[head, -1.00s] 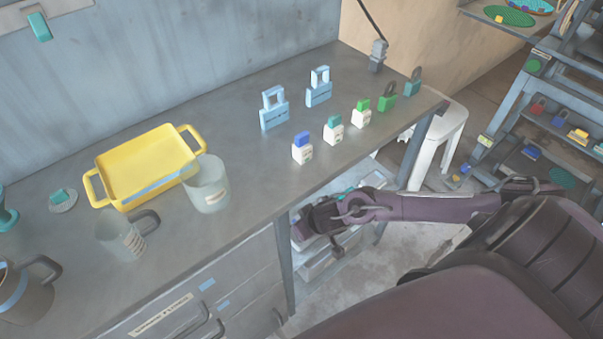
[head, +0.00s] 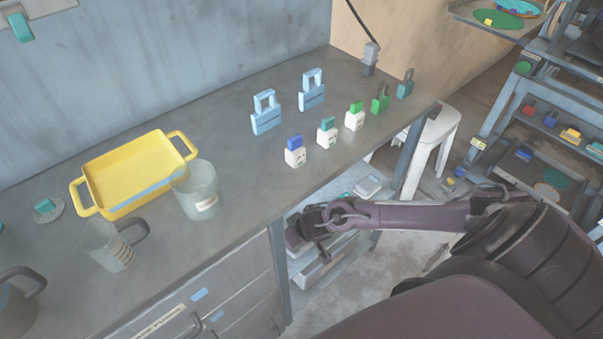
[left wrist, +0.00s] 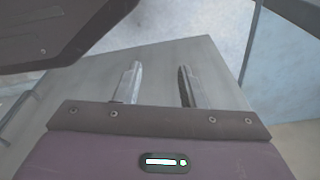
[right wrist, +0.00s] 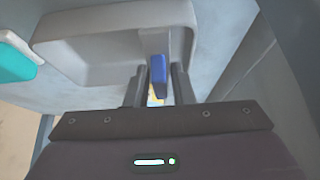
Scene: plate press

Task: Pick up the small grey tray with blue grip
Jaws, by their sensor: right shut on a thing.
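The small grey tray (right wrist: 95,55) shows in the right wrist view, with its blue grip (right wrist: 158,72) between the fingers of my right gripper (right wrist: 155,88). That gripper is shut on the blue grip. In the head view my right gripper (head: 305,232) is low beside the bench's right end; the tray cannot be clearly picked out there. My left gripper (left wrist: 158,85) shows only in its wrist view, with fingers apart and empty.
The grey bench (head: 235,160) holds a yellow tray (head: 130,205), a clear jug (head: 203,200), blue padlocks (head: 266,122) and several small coloured-top blocks. A white stool (head: 432,140) stands beyond its right end. A rack (head: 500,110) stands at right.

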